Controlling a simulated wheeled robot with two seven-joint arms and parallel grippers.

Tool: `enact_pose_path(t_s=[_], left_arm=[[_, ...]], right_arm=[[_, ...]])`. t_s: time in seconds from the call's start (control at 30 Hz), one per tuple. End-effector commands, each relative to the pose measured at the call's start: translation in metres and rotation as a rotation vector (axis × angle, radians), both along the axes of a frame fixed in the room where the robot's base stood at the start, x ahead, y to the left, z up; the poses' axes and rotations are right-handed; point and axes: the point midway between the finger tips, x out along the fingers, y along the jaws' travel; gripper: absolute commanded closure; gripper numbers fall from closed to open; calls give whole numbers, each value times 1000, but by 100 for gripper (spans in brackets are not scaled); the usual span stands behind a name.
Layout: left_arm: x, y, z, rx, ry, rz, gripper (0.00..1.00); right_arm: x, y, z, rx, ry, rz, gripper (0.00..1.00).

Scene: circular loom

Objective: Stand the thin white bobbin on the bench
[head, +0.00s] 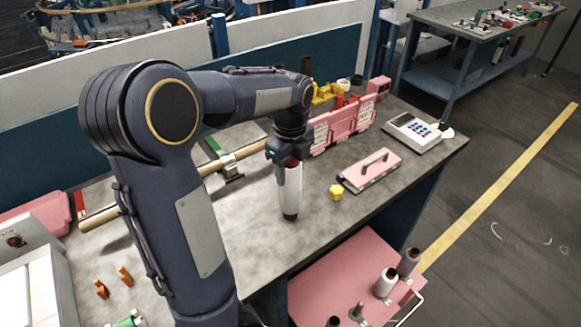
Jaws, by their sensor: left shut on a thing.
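A white bobbin (290,192) hangs upright below my left gripper (288,158) in the head view. The gripper is shut on its reddish top end. The bobbin's dark lower end is over the bare middle of the grey bench (262,238). I cannot tell whether that end touches the bench top or is just above it. My right gripper is not in view.
A yellow block (336,192) and a pink plate with a handle (369,170) lie to the right of the bobbin. A wooden rod (216,165) lies behind left. A pink cart (330,268) with several bobbins stands in front. Bench around the bobbin is clear.

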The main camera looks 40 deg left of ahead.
Motion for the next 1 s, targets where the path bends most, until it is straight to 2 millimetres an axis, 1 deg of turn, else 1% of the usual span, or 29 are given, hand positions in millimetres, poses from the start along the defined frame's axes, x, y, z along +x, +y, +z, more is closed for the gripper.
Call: enact_pose_path(t_s=[0.3, 0.33, 0.5, 0.8, 0.87, 1.0], left_arm=[[0, 0, -9, 0, 0, 0, 100], [0, 0, -8, 0, -1, 0, 45], [0, 0, -8, 0, 0, 0, 23], [0, 0, -6, 0, 0, 0, 23], [1, 0, -1, 0, -2, 0, 23], [1, 0, 21, -1, -6, 1, 23]], right_arm=[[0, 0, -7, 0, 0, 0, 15], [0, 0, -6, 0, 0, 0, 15], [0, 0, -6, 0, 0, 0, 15], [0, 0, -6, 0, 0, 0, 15], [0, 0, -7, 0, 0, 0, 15], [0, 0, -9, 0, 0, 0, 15]])
